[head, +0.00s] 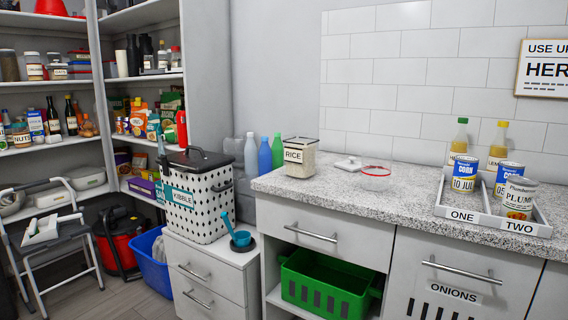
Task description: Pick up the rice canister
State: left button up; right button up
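The rice canister (300,159) is a squarish clear container with pale contents, a dark-rimmed lid and a label reading RICE. It stands upright near the left end of the speckled counter (328,193) in the head view. Nothing touches it or hides it. Neither of my grippers shows in this view.
A tray (483,223) of cans and bottles stands further right. Left and lower are a KIBBLE bin (205,190) and several bottles (264,156).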

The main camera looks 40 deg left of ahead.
aim_at(301, 150)
jog(key=u, duration=1)
